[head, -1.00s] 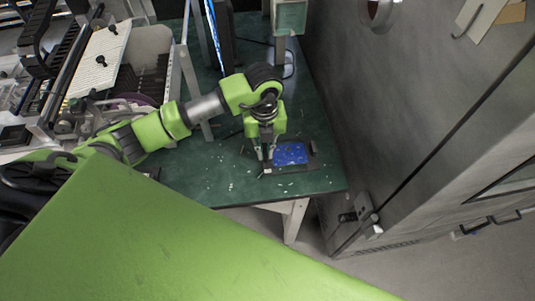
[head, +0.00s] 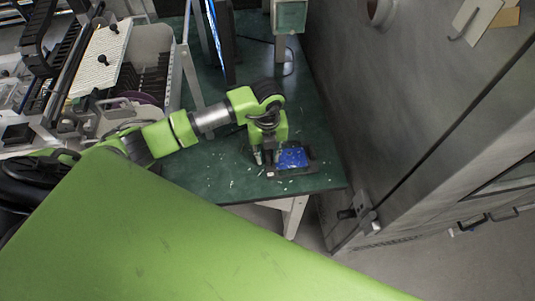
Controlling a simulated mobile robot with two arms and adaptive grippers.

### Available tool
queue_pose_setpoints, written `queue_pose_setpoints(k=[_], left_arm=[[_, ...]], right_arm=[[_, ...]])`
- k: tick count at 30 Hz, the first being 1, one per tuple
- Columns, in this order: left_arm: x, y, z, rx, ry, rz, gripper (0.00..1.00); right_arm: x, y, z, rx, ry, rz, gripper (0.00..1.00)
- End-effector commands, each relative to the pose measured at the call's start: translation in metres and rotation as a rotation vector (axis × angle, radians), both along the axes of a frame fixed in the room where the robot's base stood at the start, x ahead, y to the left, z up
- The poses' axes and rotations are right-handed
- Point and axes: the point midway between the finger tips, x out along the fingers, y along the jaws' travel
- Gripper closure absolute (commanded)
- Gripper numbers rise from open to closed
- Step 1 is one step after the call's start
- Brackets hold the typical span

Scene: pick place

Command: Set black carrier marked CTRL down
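The black carrier (head: 312,166) with a blue face (head: 293,158) is at the front right of the green table in the head view. It lies flat, at or very close to the table top. A CTRL marking is too small to read. My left gripper (head: 266,160) points down at the carrier's left edge, with its fingers at that edge. It appears shut on the carrier, though the exact contact is partly hidden. My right gripper is not in view.
A white rack with dark slots (head: 150,75) stands at the left. A dark upright panel (head: 222,45) and a grey-green post stand behind. A large grey cabinet (head: 420,90) rises close to the table's right edge.

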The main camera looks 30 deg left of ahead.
Motion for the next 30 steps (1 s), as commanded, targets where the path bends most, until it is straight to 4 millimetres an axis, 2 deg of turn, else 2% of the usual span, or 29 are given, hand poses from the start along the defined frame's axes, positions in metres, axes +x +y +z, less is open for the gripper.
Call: queue_pose_setpoints(k=[8, 11, 21, 25, 30], left_arm=[[0.001, 0.000, 0.007, 0.000, -0.002, 0.000, 0.74], [0.001, 0.000, 0.022, 0.000, -0.005, -0.002, 0.74], [0.001, 0.000, 0.093, 0.000, -0.006, -0.001, 0.74], [0.001, 0.000, 0.111, -0.001, -0.004, -0.001, 0.74], [0.000, 0.000, 0.121, 0.001, -0.001, 0.000, 0.74]], right_arm=[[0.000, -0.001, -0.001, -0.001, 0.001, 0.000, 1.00], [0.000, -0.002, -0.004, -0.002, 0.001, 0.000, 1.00], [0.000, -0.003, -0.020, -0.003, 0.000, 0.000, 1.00], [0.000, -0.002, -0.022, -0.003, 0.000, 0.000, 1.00], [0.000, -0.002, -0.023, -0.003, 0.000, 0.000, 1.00]])
